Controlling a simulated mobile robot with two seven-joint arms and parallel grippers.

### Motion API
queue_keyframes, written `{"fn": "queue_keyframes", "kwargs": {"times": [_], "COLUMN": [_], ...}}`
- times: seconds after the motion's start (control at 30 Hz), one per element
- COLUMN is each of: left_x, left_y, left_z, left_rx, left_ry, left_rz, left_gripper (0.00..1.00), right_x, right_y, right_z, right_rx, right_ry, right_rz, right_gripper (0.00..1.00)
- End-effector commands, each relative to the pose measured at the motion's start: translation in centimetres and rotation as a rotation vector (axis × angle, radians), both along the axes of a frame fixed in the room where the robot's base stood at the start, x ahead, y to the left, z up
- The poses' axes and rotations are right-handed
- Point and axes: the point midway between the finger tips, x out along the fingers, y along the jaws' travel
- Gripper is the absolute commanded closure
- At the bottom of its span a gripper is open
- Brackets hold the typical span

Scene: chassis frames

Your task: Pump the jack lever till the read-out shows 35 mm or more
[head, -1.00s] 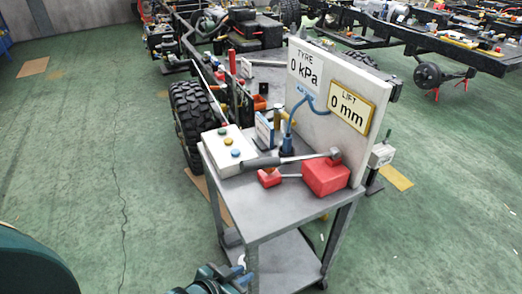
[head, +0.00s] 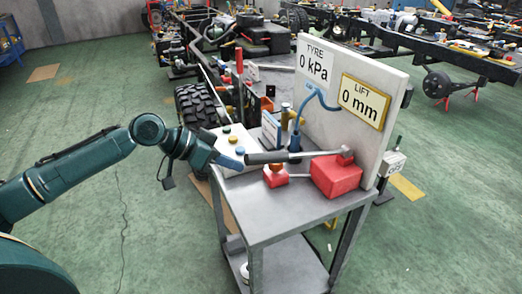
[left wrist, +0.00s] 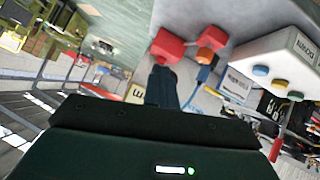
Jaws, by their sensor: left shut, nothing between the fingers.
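The jack lever (head: 290,155) has a dark grip on its left end and runs to a red jack block (head: 334,176) on the cart's top. The LIFT read-out (head: 360,103) on the upright white board shows 0 mm. My left gripper (head: 232,162) is shut and empty, its tips close to the left end of the lever's grip; I cannot tell whether they touch. In the left wrist view, my shut fingers (left wrist: 162,88) point toward the red jack block (left wrist: 168,47), and I cannot make out the lever clearly. My right gripper is not in view.
A white box with coloured buttons (head: 232,142) stands just behind my left gripper. A small red block with an orange top (head: 275,176) sits under the lever. A TYRE read-out (head: 314,65) shows 0 kPa. The cart's front top (head: 262,212) is bare.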

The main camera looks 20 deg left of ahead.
Motion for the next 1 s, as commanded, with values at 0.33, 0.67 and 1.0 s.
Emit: {"fn": "queue_keyframes", "kwargs": {"times": [0.33,0.67,1.0], "left_x": [2.5,3.5,7.6], "left_y": [2.6,1.5,-3.3], "left_z": [9.6,8.8,5.7], "left_rx": [-0.063,-0.065,-0.065], "left_ry": [-0.183,-0.179,-0.178], "left_rz": [0.060,0.060,0.059], "left_gripper": [1.00,1.00,1.00], "right_x": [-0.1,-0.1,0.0], "right_y": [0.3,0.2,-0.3], "right_z": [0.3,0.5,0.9], "right_rx": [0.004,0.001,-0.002], "right_ry": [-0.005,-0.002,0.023], "right_rz": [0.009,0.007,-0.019], "right_gripper": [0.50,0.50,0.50]}}
